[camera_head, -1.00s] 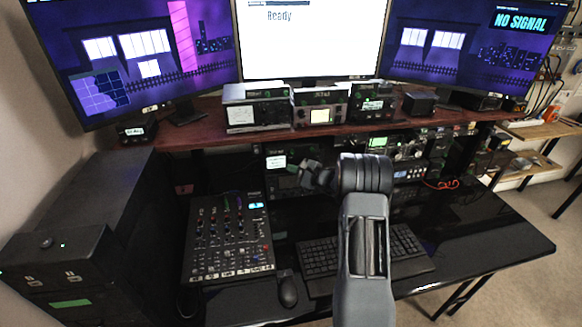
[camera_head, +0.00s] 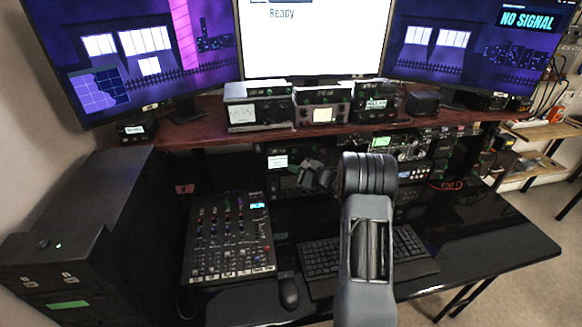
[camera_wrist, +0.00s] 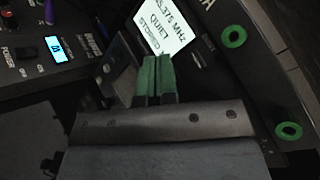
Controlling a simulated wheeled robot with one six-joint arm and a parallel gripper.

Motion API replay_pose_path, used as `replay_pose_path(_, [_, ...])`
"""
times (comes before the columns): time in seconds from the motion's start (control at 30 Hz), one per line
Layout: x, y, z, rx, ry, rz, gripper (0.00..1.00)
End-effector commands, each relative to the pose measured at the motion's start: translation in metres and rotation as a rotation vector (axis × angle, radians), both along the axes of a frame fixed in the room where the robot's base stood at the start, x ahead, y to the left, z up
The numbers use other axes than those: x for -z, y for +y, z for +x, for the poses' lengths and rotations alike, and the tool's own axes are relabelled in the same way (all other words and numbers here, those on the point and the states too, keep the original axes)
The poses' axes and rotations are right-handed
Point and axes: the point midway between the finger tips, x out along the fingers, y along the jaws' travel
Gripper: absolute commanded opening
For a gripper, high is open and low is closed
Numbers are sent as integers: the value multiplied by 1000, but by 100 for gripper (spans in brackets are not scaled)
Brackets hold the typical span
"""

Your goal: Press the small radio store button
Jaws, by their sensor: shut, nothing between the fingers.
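The small radio (camera_head: 277,162) stands under the wooden shelf, behind my gripper. In the wrist view its lit white screen (camera_wrist: 165,28) reads about "5.375 MHz", "QUIET" and "STORED", partly cut off at the top. My gripper (camera_wrist: 160,60) is shut and empty, with its green-padded fingertips together at the lower edge of that screen. Contact cannot be made out. The store button cannot be picked out; the fingers may hide it. In the head view my gripper (camera_head: 318,178) is in front of the radio, partly hidden by my own wrist.
A mixer (camera_head: 228,240) with a blue display lies at the left, also in the wrist view (camera_wrist: 55,48). Two green rings (camera_wrist: 233,37) show on a dark panel to the right. A keyboard (camera_head: 320,258) and mouse (camera_head: 288,291) lie in front. The right desk surface is clear.

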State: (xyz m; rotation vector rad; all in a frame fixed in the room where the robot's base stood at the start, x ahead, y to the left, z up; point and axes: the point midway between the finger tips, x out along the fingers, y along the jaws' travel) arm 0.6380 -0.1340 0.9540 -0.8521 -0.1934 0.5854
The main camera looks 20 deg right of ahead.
Motion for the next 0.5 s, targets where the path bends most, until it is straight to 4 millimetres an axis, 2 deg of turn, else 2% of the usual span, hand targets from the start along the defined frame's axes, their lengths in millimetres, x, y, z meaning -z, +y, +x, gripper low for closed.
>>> replay_pose_path(0.27, [2, -2, -3, 2, 3, 0, 0])
replay_pose_path(0.5, [3, 4, -24, 0, 5, 1, 0])
